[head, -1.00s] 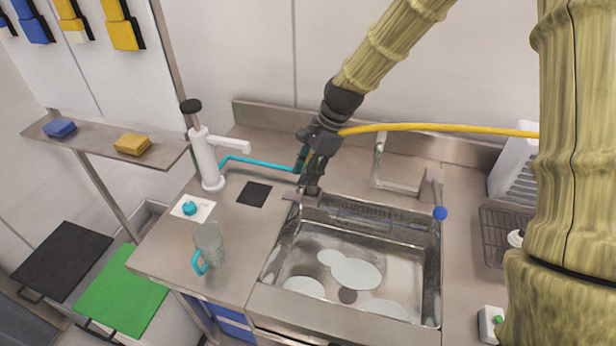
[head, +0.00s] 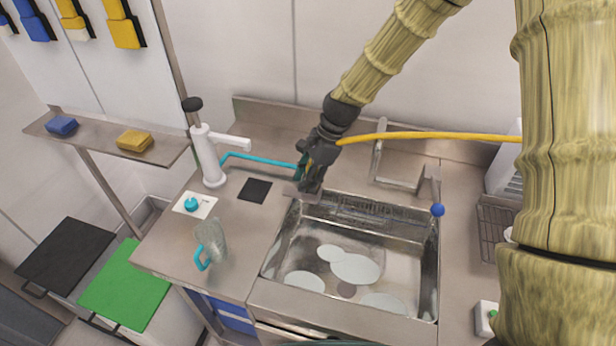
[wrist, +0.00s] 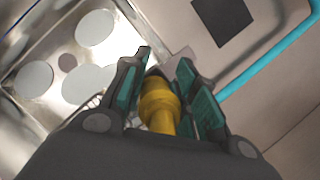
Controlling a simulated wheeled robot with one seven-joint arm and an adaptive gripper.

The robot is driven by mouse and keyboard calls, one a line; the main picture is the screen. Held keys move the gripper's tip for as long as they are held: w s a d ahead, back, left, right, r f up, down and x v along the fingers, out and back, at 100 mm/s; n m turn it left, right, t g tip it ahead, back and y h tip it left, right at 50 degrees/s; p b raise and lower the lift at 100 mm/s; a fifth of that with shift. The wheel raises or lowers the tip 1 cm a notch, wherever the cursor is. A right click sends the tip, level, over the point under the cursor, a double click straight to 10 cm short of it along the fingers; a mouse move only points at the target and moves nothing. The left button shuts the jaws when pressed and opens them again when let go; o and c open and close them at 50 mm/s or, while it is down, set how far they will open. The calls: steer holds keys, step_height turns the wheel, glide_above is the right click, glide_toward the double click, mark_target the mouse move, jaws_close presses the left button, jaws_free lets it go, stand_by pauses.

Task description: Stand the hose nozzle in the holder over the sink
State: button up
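My gripper (head: 311,182) is at the back left corner of the sink (head: 270,298), pointing down. In the wrist view its two fingers (wrist: 165,68) close around the yellow hose nozzle (wrist: 160,102), which has a dark tip. The yellow hose (head: 430,137) runs from the gripper to the right. A small grey metal plate (head: 302,196), which looks like the holder, lies at the sink's back left edge, right under the fingertips. It also shows partly in the wrist view (wrist: 178,62). The fingers hide whether the tip is in it.
A metal faucet (head: 400,183) stands behind the sink, with a blue knob (head: 438,210) at its right. A white pump (head: 207,158) with a teal hose (head: 262,163), a black pad (head: 255,190) and a grey jug (head: 211,240) stand on the left counter. Pale discs lie in the sink.

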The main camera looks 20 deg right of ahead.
steer(key=o, duration=0.4)
steer(key=b+v, duration=0.2)
steer(key=v, duration=1)
steer(key=shift+d+r, duration=0.1)
steer(key=shift+r, duration=0.05)
stand_by(0.3)
